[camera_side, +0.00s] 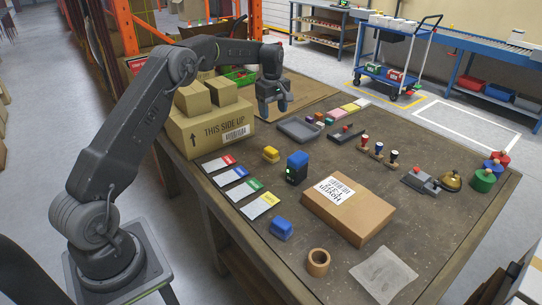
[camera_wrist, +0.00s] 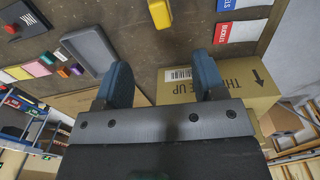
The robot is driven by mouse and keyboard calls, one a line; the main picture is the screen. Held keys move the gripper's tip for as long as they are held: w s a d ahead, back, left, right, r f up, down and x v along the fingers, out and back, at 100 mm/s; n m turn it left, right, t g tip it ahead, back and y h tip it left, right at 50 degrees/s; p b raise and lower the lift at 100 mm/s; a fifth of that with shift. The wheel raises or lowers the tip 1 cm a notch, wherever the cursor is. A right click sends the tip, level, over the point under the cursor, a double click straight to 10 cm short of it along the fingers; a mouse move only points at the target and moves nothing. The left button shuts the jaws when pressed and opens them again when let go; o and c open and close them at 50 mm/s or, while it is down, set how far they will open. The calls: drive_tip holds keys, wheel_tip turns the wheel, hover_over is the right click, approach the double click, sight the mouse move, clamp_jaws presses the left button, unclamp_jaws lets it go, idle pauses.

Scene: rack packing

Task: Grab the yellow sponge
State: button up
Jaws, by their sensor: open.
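A small yellow block that looks like the sponge (camera_side: 271,155) lies on the dark table, right of the big cardboard box. In the wrist view the yellow sponge (camera_wrist: 160,13) is cut by the top edge, beyond the fingertips and roughly centred between them. My gripper (camera_side: 273,104) hangs above the table, behind the sponge in the side view and apart from it. In the wrist view my gripper (camera_wrist: 162,75) has its two blue fingers spread, with nothing between them.
The cardboard box (camera_side: 208,132) with smaller boxes on top stands just left. A grey tray (camera_side: 299,130) lies to the right. A dark blue device (camera_side: 297,167), coloured cards (camera_side: 245,190) and a blue block (camera_side: 281,229) lie nearby. Bare table surrounds the sponge.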

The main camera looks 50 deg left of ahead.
drive_tip(key=n, duration=0.1)
approach(271, 149)
wheel_tip(271, 149, down, 5)
drive_tip(key=shift+r, duration=0.15)
drive_tip(key=shift+w+f, duration=0.1)
drive_tip(key=shift+f, duration=2.7)
drive_tip(key=shift+c, duration=0.4)
drive_tip(key=c, duration=0.9)
